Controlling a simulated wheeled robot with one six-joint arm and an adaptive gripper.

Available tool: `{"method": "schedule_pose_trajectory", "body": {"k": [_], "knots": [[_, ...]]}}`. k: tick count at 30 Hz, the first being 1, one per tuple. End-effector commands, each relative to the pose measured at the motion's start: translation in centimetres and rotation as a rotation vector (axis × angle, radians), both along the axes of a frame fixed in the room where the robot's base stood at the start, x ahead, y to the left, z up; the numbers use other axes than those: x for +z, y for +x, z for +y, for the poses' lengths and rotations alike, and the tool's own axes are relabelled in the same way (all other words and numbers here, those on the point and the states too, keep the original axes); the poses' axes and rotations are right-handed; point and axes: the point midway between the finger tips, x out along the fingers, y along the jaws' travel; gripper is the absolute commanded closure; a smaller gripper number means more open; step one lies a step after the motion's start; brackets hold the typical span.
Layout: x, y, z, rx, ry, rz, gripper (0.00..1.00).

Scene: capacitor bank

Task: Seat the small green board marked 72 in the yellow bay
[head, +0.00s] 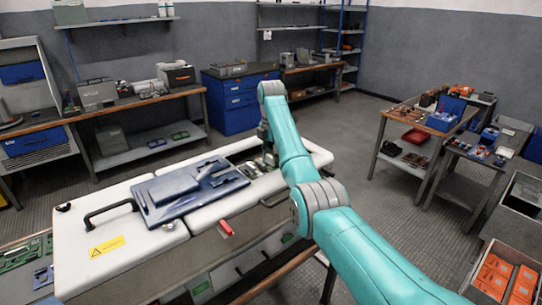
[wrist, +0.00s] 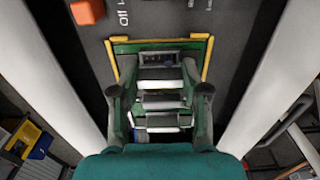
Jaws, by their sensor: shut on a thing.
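The small green board (wrist: 160,103), with silver bars across it, is between the two fingers of my gripper (wrist: 160,92) in the wrist view. The fingers are shut on its left and right sides. The yellow bay (wrist: 108,58) shows as a yellow frame on a dark panel around the board's far end. The board lines up with the frame, but I cannot tell how deep it sits. The mark 72 is not legible. In the head view my gripper (head: 267,150) is at the far part of the white cabinet, and the board and bay are not clear there.
An orange knob (wrist: 88,11) and white lettering are beside the bay. White walls (wrist: 259,88) flank the opening closely on both sides. A blue panel (head: 200,205) with tools lies on the white cabinet (head: 110,267). More green boards (head: 25,255) lie at lower left.

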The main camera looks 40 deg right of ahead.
Motion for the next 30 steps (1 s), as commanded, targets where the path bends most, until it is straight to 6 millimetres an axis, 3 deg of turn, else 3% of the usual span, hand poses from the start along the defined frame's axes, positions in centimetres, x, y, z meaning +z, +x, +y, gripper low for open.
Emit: {"method": "schedule_pose_trajectory", "body": {"k": [2,3,6,22,26,30], "knots": [[0.0,0.0,0.0,0.0,0.0,0.0,0.88],[0.0,0.0,0.0,0.0,0.0,0.0,0.49],[0.0,0.0,0.0,0.0,0.0,0.0,0.25],[0.3,0.0,0.0,0.0,0.0,0.0,0.25],[1.5,0.0,0.0,0.0,0.0,-0.001,0.25],[3.4,0.7,1.4,0.002,-0.001,-0.002,0.25]]}}
